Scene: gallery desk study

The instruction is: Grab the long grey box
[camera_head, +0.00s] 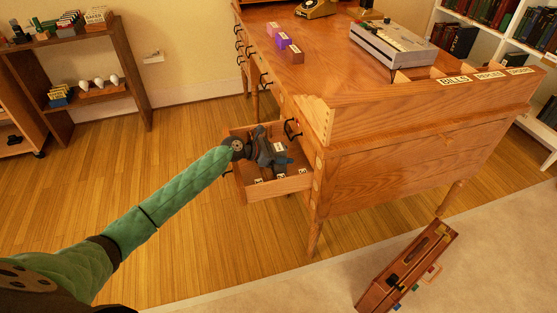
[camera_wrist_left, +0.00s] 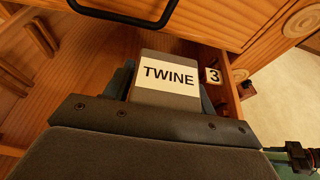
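A grey box (camera_wrist_left: 166,101) with a white label reading TWINE fills the middle of the left wrist view. In the head view its labelled top (camera_head: 279,147) shows small inside an open wooden drawer (camera_head: 278,188) of the desk. My left gripper (camera_head: 275,152) reaches down into this drawer at the box. In the left wrist view its blue-grey fingers show close along both sides of the box. The frames do not show whether they press on it; the fingertips are hidden. My right gripper is not in view.
The drawer has low walls and numbered tags, including a 3 (camera_wrist_left: 213,76). The wooden desk (camera_head: 430,110) rises at its right. A dark drawer handle (camera_wrist_left: 150,15) is near the wrist. A wooden case (camera_head: 408,268) lies on the rug. Open floor (camera_head: 180,130) lies left of the drawer.

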